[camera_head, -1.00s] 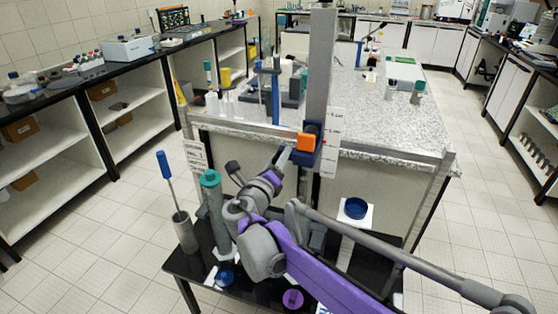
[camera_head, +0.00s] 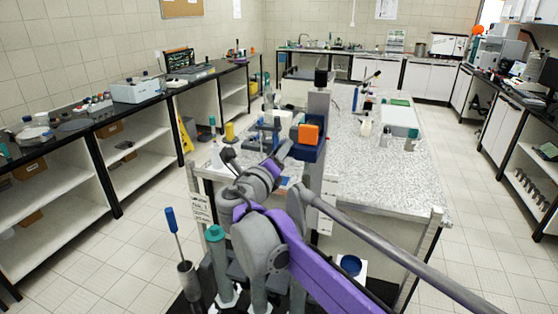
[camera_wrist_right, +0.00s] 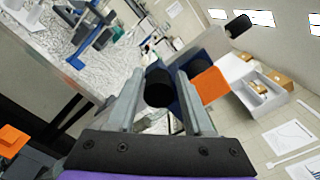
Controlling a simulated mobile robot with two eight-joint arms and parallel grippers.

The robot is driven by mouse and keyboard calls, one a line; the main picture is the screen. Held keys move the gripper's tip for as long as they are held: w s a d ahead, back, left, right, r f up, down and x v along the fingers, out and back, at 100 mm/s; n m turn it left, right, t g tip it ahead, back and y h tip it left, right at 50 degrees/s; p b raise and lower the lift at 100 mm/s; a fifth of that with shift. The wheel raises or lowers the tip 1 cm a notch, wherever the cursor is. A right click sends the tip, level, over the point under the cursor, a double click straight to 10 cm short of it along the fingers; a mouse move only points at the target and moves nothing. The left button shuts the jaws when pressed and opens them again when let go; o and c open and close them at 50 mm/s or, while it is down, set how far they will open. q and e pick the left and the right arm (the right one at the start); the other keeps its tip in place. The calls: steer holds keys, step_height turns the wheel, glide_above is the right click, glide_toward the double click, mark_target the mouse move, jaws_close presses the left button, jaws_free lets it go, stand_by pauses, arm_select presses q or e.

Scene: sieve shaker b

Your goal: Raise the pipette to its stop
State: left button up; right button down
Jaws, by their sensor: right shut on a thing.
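A blue block that I take to be the pipette (camera_head: 309,152), with an orange part (camera_head: 308,134), sits on an upright grey rail (camera_head: 318,102). A short stretch of rail and a black cap (camera_head: 321,77) show above it. My right gripper (camera_head: 287,150) reaches it from the left. In the right wrist view, its fingers are shut on a black knob (camera_wrist_right: 158,88) in front of the blue block. The orange part (camera_wrist_right: 210,86) is right of the fingers, and the black cap (camera_wrist_right: 238,26) is farther off. My left gripper is not in view.
A speckled bench (camera_head: 390,175) with glassware and boxes stands behind the rail. In front is a low dark stand with a teal-capped cylinder (camera_head: 215,234), a blue-handled tool (camera_head: 171,222) and a blue dish (camera_head: 350,265). Shelved counters line the left; floor is open on both sides.

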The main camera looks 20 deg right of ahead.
steer(key=shift+r, duration=0.25)
steer(key=c, duration=0.5)
jaws_free()
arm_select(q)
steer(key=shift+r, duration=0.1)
arm_select(e)
steer(key=shift+d, duration=0.1)
steer(key=shift+s+f, duration=0.1)
steer(key=shift+s+a, duration=0.25)
steer(key=shift+a, duration=0.1)
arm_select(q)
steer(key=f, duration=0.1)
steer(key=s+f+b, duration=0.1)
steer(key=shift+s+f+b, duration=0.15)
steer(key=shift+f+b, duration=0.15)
arm_select(e)
steer(key=v, duration=1)
